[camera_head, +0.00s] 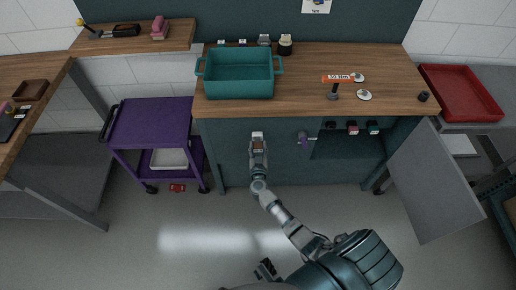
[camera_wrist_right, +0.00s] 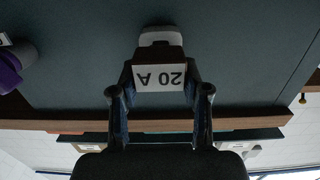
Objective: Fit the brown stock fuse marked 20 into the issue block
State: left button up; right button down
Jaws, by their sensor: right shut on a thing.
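My right gripper (camera_head: 258,148) is shut on the brown fuse (camera_head: 258,146), in front of the dark teal cabinet front. In the right wrist view the fuse (camera_wrist_right: 158,53) sits between the two fingertips (camera_wrist_right: 160,95), and its white label reads "20 A" upside down. A pale rounded piece (camera_wrist_right: 160,36) shows just beyond the fuse; I cannot tell whether it belongs to it. A dark gripper-like part (camera_head: 266,269) at the bottom of the head view may be my left gripper; its jaws are unclear. I cannot identify the issue block for sure.
The worktop holds a teal bin (camera_head: 238,88), an orange-handled tool (camera_head: 338,79) and small parts. Right of my gripper are a purple knob (camera_head: 303,139) and an open compartment with small coloured pieces (camera_head: 352,128). An open door (camera_head: 425,185) juts out right; a purple cart (camera_head: 150,125) stands left.

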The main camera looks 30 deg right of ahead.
jog(key=shift+x, duration=1.3)
jog(key=shift+c, duration=2.3)
grip_release()
jog(key=shift+r, duration=0.1)
jog(key=shift+s+a, duration=0.1)
jog(key=v, duration=1.1)
jog(key=shift+s+a, duration=0.2)
jog(key=shift+s, duration=0.1)
